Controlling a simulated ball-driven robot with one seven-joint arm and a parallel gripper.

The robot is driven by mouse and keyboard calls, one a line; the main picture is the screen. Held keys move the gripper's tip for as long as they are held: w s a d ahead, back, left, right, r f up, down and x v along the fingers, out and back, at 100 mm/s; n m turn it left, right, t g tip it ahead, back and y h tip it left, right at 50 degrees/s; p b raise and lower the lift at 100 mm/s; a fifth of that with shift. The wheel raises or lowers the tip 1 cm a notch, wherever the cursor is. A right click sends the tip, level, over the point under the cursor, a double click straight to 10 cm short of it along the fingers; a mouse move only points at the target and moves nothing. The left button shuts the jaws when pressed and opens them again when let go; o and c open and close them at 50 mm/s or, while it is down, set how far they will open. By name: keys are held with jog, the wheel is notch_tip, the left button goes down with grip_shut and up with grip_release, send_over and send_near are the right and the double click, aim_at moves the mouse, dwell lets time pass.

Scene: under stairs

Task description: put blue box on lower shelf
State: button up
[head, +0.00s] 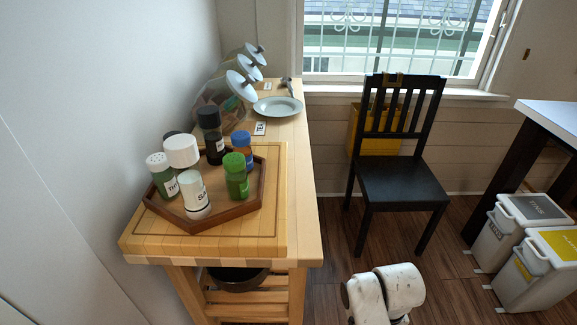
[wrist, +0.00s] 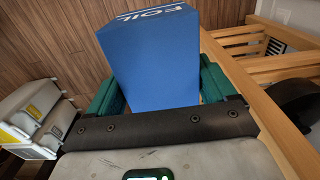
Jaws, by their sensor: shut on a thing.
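The blue box (wrist: 150,62) has white lettering that reads "FOIL" and fills the middle of the wrist view. My gripper (wrist: 158,90) is shut on it, with a green finger on each side. The head view does not show the box or the gripper; only part of my white arm shows at its bottom. The lower shelf (head: 245,297) is made of wooden slats under the wooden trolley top, with a dark pan (head: 238,279) on the slats. Slatted wood (wrist: 262,42) also shows to the right of the box in the wrist view, close to it.
The trolley top (head: 297,190) bears a hexagonal tray (head: 233,211) with several spice jars, a plate (head: 278,106) and glass jars. A black chair (head: 400,184) stands to the right, before a yellow bin (head: 378,138). Lidded bins (head: 541,268) stand far right. Wooden floor lies between.

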jog(key=r+p, duration=0.1)
jog(key=s+r+p, duration=0.1)
jog(key=r, duration=0.1)
jog(key=r+p, duration=0.1)
jog(key=shift+s+d+r+p, duration=0.15)
jog(key=shift+s+r+p, duration=0.15)
jog(key=shift+r, duration=0.1)
